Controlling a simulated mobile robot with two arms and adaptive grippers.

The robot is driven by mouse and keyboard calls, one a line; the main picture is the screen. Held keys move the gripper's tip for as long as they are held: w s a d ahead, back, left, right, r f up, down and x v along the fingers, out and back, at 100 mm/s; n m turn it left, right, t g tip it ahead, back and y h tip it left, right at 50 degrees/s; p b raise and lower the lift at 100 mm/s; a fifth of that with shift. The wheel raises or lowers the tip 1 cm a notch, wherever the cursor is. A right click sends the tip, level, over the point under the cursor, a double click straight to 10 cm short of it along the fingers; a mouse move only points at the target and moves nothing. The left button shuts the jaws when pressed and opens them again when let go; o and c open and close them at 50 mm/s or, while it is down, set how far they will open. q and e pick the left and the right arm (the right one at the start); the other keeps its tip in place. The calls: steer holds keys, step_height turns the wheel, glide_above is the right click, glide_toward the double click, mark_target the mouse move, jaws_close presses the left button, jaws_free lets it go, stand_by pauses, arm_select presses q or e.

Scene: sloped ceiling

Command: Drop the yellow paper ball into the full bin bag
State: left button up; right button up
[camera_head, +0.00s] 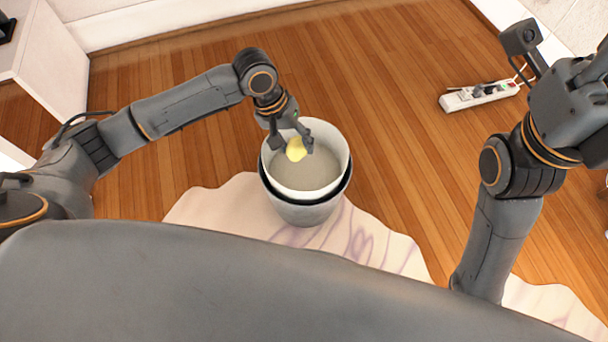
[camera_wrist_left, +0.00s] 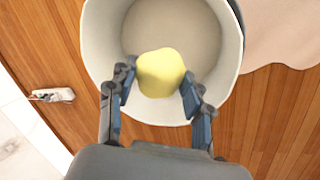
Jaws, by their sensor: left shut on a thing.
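The yellow paper ball (camera_head: 296,149) is held between the fingers of my left gripper (camera_head: 291,146), over the opening of a white bin (camera_head: 337,140). In the left wrist view the ball (camera_wrist_left: 160,73) sits between the fingertips of the left gripper (camera_wrist_left: 160,88), with the round white bin (camera_wrist_left: 97,50) behind it. The bin has a dark rim around its outside, and its inside looks empty with a plain greyish bottom. No full bin bag can be made out. My right arm is raised at the right; its gripper fingers cannot be made out clearly.
The bin stands on a pale, wavy-edged rug (camera_head: 236,209) on a wooden floor. A white power strip (camera_head: 480,95) with plugs lies on the floor at the upper right. A white cabinet (camera_head: 52,50) stands at the upper left. The floor behind the bin is clear.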

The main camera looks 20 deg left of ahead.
arm_select(q)
steer(key=o, duration=0.9)
steer(key=shift+c, duration=0.2)
steer(key=v, duration=1.2)
